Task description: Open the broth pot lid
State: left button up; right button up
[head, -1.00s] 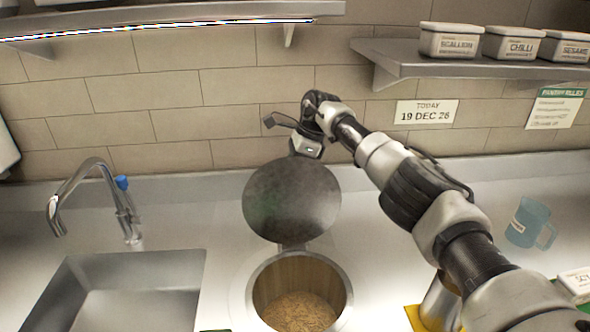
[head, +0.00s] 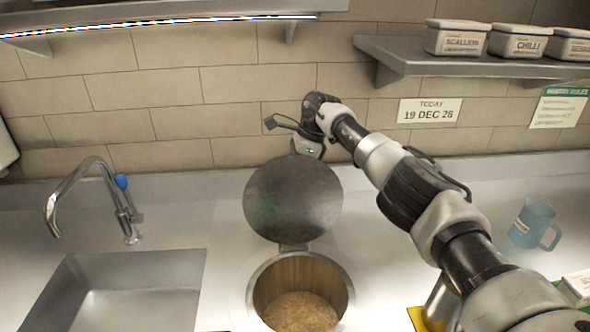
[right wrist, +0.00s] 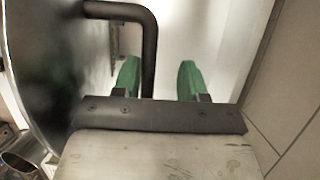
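The broth pot (head: 258,295) is sunk in the counter and its inside shows, with brown contents at the bottom. Its round dark lid (head: 292,198) stands raised on the hinge at the back of the pot. My right arm reaches in from the right to the lid's top edge, its gripper hidden behind the lid in the head view. In the right wrist view my right gripper (right wrist: 160,80) has its green fingers apart. The lid's black bar handle (right wrist: 150,45) runs between them, closer to the left finger, with a gap to the right one. My left gripper is out of view.
A sink (head: 125,295) with a faucet (head: 85,185) lies to the left. A blue jug (head: 532,222) stands on the right of the counter. A shelf (head: 460,63) with several labelled tubs overhangs the back right. The tiled wall (head: 160,120) is close behind the lid.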

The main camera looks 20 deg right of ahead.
jog(key=shift+r, duration=0.15)
jog(key=v, duration=1)
jog(key=shift+d+r, duration=0.2)
jog(key=shift+r, duration=0.05)
